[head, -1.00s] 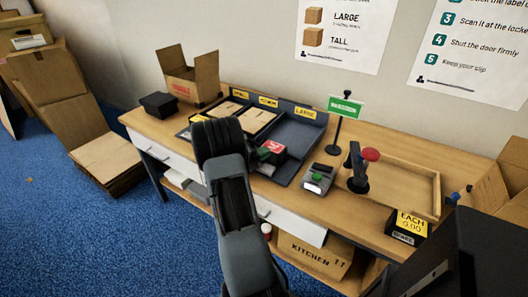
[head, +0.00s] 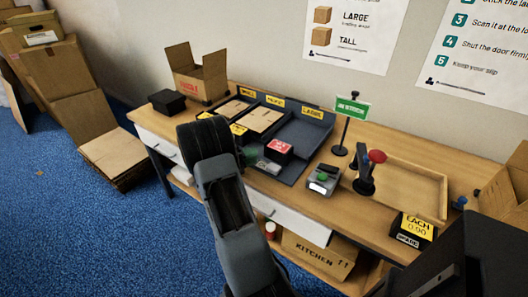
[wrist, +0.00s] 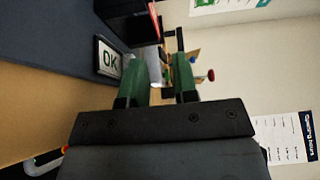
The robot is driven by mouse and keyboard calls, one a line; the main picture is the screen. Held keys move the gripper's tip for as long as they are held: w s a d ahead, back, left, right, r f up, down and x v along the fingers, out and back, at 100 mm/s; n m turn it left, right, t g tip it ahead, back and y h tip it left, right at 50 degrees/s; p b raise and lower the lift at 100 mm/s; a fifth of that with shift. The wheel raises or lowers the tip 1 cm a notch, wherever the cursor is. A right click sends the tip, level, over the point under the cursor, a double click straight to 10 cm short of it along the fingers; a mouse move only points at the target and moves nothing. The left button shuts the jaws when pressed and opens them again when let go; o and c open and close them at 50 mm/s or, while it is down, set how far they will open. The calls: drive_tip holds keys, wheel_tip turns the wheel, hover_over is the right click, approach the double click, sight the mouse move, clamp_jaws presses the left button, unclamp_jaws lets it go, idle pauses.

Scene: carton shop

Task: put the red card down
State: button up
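The red card (head: 280,146) lies flat on top of a small black block in the large section of the dark tray. In the wrist view its thin red edge (wrist: 154,20) shows along the block, at the top. My gripper (head: 248,156) is just left of the block and apart from it. In the wrist view my gripper (wrist: 158,64) has its green fingers spread, with no card between them. In the head view my wrist hides part of the tray's left end.
An OK plate (wrist: 109,60) is close to the left finger. A grey device with a green button (head: 322,179), a green sign on a stand (head: 351,108) and a red-knobbed lever (head: 371,165) stand to the right. An open carton (head: 197,75) stands at the back left.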

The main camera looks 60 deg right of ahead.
drive_tip(key=shift+v, duration=2.3)
drive_tip(key=shift+s+a+r+m, duration=0.1)
drive_tip(key=shift+a+r+m, duration=0.2)
drive_tip(key=shift+m, duration=0.2)
drive_tip(key=s+a+r+m+t+y, duration=0.2)
drive_tip(key=a+m+t+y, duration=0.2)
drive_tip(key=a+m, duration=0.5)
drive_tip(key=s+a+r+m+t+y, duration=0.2)
drive_tip(key=a+m+t+y, duration=0.2)
drive_tip(key=a+m, duration=0.6)
drive_tip(key=s+a+r+m+t+y, duration=0.2)
drive_tip(key=a+m+t+y, duration=0.2)
drive_tip(key=a+m+y, duration=0.3)
drive_tip(key=a+m, duration=0.3)
drive_tip(key=a, duration=0.3)
drive_tip(key=shift+s, duration=0.25)
drive_tip(key=shift+r, duration=0.15)
